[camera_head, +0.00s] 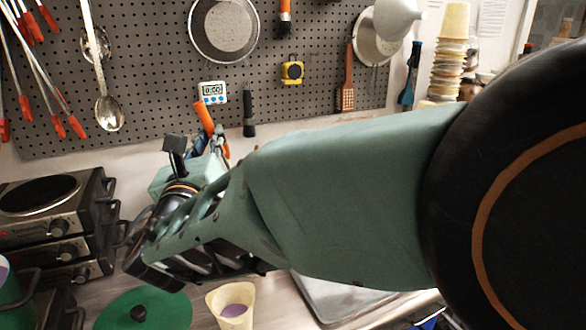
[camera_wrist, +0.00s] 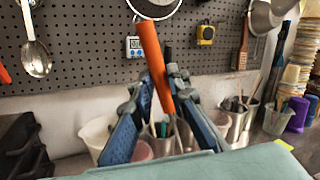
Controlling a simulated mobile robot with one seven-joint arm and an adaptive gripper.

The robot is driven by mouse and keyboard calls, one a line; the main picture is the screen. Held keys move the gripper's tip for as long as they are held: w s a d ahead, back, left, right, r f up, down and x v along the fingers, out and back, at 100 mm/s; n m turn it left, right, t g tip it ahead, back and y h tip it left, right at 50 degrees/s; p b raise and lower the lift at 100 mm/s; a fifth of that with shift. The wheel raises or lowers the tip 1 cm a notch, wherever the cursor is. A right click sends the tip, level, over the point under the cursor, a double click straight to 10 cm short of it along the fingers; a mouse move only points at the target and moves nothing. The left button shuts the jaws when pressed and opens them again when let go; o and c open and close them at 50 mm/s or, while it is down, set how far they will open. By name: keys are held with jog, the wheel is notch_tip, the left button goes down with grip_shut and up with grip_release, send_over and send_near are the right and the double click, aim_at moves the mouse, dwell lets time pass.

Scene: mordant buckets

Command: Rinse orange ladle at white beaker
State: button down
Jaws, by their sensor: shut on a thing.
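The orange ladle shows as an orange handle (camera_wrist: 153,62) that stands up, slightly tilted, between the two fingers of my gripper (camera_wrist: 158,88) in the wrist view. The fingers are closed on it. In the head view the orange handle (camera_head: 205,118) rises above my gripper (camera_head: 217,142), in front of the pegboard. The ladle's bowl is hidden in both views. A whitish, cream-tinted beaker (camera_head: 214,300) with purple liquid stands on the counter below my arm in the head view. I cannot tell whether it is the white beaker; a whitish container (camera_wrist: 97,132) also stands behind the left finger.
A green lid (camera_head: 165,308) lies left of the cream beaker. Hot plates (camera_head: 60,225) stand at the left, and a metal tray (camera_head: 335,298) lies right of the beaker. Metal cups with tools (camera_wrist: 240,118) stand along the wall. A pegboard (camera_head: 160,75) with hanging tools is behind.

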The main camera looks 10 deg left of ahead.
jog(key=shift+f, duration=0.1)
notch_tip(320, 180, down, 12)
jog(key=b, duration=1.1)
jog(key=shift+s+a, duration=0.15)
jog(key=shift+s, duration=0.25)
jog(key=shift+w+r+b, duration=0.2)
jog(key=shift+w+b, duration=0.15)
jog(key=shift+b, duration=0.2)
dwell(0.8)
jog(key=shift+s, duration=0.1)
